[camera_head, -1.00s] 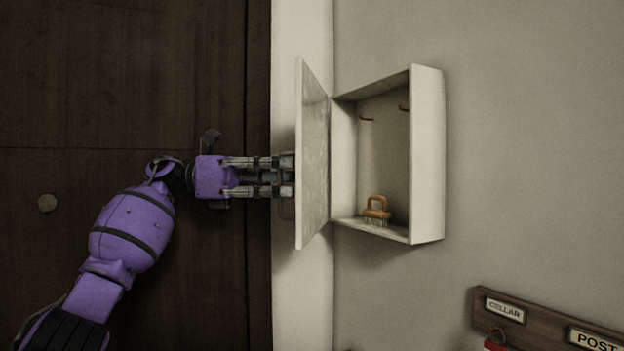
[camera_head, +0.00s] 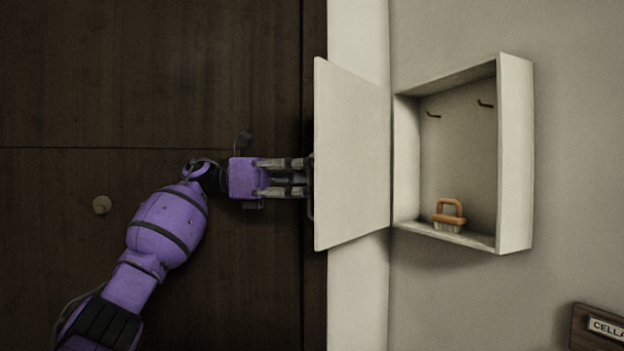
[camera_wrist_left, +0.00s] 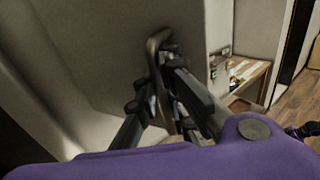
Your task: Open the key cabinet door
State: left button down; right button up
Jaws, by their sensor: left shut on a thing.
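The key cabinet (camera_head: 515,150) is a pale open box on the wall. Its door (camera_head: 352,150) is swung out to the left, and the inside shows. My left gripper (camera_head: 308,178) is at the door's outer left edge, its fingertips hidden behind the door in the head view. In the left wrist view the gripper (camera_wrist_left: 172,95) is shut on the curved metal door handle (camera_wrist_left: 155,50). My right gripper is not in view.
A key board labelled CELLAR (camera_head: 600,327) is at the lower right.

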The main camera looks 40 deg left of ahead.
pick_arm(q)
jog(key=shift+d+f, duration=0.1)
jog(key=c, duration=2.3)
grip_release()
jog(key=shift+o, duration=1.4)
jog(key=shift+s, duration=0.1)
jog(key=shift+o, duration=0.9)
jog(key=shift+s, duration=0.1)
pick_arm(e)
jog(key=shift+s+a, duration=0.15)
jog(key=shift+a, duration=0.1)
pick_arm(q)
jog(key=shift+r, duration=0.2)
